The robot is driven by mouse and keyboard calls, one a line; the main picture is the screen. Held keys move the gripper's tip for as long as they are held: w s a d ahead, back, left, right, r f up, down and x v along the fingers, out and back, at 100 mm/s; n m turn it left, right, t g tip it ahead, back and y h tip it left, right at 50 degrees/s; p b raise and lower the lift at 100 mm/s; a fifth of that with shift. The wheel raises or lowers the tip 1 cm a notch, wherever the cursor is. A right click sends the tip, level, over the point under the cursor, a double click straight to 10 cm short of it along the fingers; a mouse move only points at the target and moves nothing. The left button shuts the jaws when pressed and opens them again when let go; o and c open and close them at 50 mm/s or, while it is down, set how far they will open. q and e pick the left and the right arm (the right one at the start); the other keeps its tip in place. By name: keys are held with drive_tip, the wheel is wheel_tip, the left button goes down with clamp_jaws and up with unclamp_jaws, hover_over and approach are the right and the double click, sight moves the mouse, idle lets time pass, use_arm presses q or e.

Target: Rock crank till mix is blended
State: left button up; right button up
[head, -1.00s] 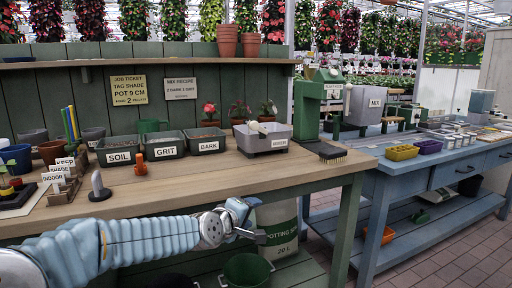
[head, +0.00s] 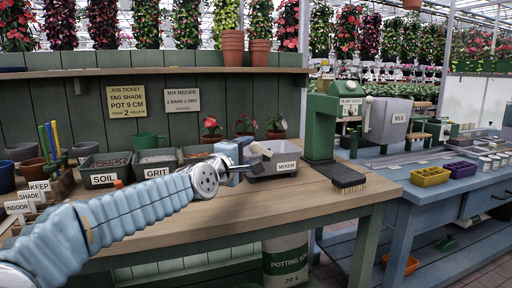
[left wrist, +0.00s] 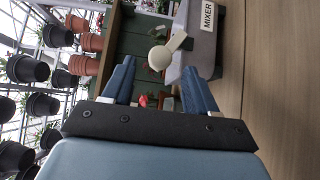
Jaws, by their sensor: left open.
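The grey mixer tub (head: 288,170), labelled MIXER, stands on the wooden bench right of the bins. It also shows in the left wrist view (left wrist: 205,45), turned on its side. Its crank has a pale round knob (left wrist: 160,58) on a short white arm; in the head view the crank (head: 260,149) shows small at the tub's left. My left gripper (head: 243,167) is open at the tub's left side. In the left wrist view its blue fingers (left wrist: 156,80) lie either side of the knob's line, with nothing visibly gripped. Whether they reach the knob is unclear. The tub's contents are hidden.
Soil (head: 105,170) and grit (head: 157,161) bins stand to the left, partly behind my arm. A black brush (head: 342,177) lies right of the tub. A green plant food dispenser (head: 322,125) stands behind it. A shelf with pots (head: 233,48) runs above.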

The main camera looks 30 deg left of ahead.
sight(254, 148)
use_arm(q)
drive_tip(key=w+b, duration=0.2)
drive_tip(key=w, duration=0.1)
drive_tip(key=w+b, duration=0.1)
drive_tip(key=shift+w+a+f, duration=0.2)
drive_tip(key=shift+w+f, duration=0.05)
drive_tip(key=shift+f, duration=0.15)
drive_tip(key=shift+w+r+b, duration=0.2)
drive_tip(key=shift+w+b, duration=0.25)
drive_tip(key=shift+b, duration=0.25)
drive_tip(key=shift+w+r, duration=0.15)
drive_tip(key=shift+c, duration=0.3)
drive_tip(key=shift+r, duration=0.1)
clamp_jaws()
